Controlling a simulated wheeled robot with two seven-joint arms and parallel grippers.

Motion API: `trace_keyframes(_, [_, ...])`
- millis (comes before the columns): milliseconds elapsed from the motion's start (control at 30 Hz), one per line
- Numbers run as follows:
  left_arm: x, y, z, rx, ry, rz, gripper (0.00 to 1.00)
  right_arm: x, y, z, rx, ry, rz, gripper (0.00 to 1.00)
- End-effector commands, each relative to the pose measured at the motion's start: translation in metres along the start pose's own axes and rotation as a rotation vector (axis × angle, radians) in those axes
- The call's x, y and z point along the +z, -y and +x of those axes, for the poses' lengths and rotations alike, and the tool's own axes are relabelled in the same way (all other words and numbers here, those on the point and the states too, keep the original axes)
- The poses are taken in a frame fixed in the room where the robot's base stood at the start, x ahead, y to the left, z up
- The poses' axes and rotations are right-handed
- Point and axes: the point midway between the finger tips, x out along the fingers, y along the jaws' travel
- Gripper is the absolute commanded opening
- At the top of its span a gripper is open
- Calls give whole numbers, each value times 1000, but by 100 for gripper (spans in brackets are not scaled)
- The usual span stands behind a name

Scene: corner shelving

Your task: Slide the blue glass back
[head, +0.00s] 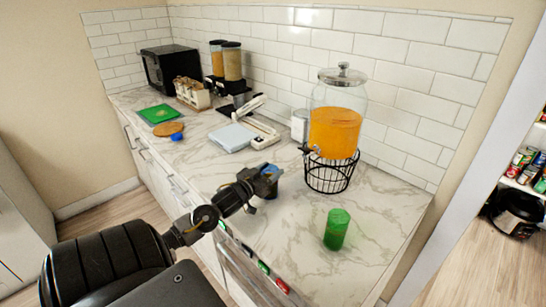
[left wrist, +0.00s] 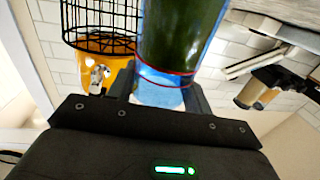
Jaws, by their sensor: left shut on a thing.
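The blue glass (head: 269,170) is at my left gripper (head: 264,182), near the front of the marble counter, left of the drink dispenser's wire stand. My left gripper is shut on it, and the gripper hides much of it in the head view. In the left wrist view the glass (left wrist: 165,45) stands between the two fingers (left wrist: 160,90), dark green over most of its length and blue near the fingers, with thin red lines around it. I cannot tell whether its base touches the counter. My right gripper is not in view.
The orange drink dispenser (head: 335,130) stands on a black wire stand (head: 331,174) right of the glass. A green glass (head: 337,229) stands in front. A white scale (head: 233,137) and a white appliance (head: 262,134) lie behind left. Bare marble (head: 225,175) lies left of the gripper.

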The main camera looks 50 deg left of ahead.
Motion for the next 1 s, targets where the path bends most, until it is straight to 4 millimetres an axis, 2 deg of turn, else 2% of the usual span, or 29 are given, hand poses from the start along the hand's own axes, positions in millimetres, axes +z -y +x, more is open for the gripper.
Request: trace_keyframes(1000, [0,54,7,-1,-1,2,16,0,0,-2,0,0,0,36])
